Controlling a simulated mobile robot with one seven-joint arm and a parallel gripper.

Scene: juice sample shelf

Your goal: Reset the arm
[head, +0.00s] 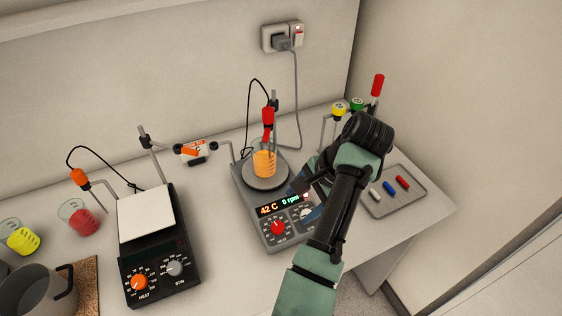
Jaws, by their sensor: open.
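My arm reaches up from the bottom of the head view, over the right part of the bench. Its dark wrist (368,132) is in front of the rack at the right. My gripper (312,186) shows only in part beside the right edge of the grey hotplate stirrer; the forearm and wrist hide most of it. I see nothing held in it. A beaker of orange liquid (264,163) stands on the round plate of that stirrer (249,203), with a red-handled probe (267,118) above it. Its display reads 42 C and 0 rpm.
A black stirrer with a white square top (146,214) stands left of centre. Beakers of red (84,221) and yellow liquid (23,239) and a pot (38,290) are at the left. A grey tray (421,197) with small coloured bars lies right of my arm, near the bench edge.

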